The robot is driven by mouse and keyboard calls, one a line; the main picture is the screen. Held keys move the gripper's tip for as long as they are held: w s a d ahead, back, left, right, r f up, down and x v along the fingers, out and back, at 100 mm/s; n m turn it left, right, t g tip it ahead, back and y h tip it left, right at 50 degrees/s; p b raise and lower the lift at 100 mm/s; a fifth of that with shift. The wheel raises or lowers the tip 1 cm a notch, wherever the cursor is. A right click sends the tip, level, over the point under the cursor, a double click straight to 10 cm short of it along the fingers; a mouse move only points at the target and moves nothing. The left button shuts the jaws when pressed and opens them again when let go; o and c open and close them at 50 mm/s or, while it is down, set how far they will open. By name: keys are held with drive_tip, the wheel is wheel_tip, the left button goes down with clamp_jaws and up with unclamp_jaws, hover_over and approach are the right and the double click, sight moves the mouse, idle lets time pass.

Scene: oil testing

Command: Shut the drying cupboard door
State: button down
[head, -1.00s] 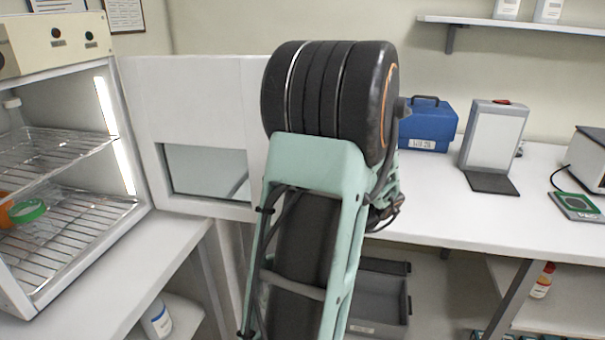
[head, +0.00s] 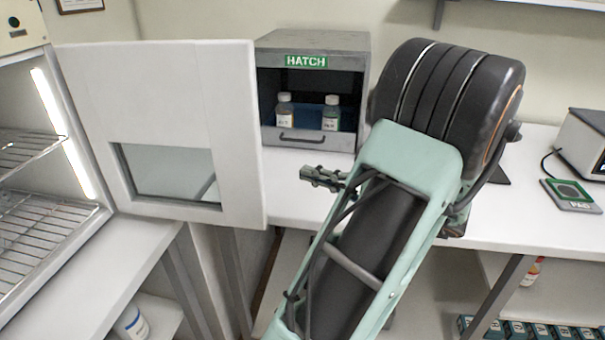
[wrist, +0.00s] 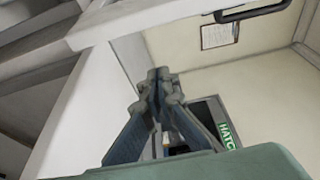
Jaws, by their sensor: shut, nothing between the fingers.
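The drying cupboard (head: 14,105) stands at the left edge of the head view, with its lit interior open and wire shelves showing. Its white door (head: 170,85), with a small window low down, stands wide open, swung out to the right. My gripper (head: 308,175) is to the right of the door's free edge, apart from it in the picture. In the wrist view, the fingers (wrist: 158,76) meet at the tips with nothing between them. A dark bar handle (wrist: 252,11) shows at the top of that view; I cannot tell whether it belongs to the door.
A grey box marked HATCH (head: 312,42) with two bottles stands on the back bench, beyond the door. A scale-like pad (head: 572,194) lies at the right. The cupboard's bench (head: 95,265) is clear in front. Shelving lies under the back bench.

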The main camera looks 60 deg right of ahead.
drive_tip(key=w+a, duration=0.3)
drive_tip(key=w, duration=0.4)
drive_tip(key=shift+a, duration=0.3)
drive_tip(key=shift+a, duration=0.15)
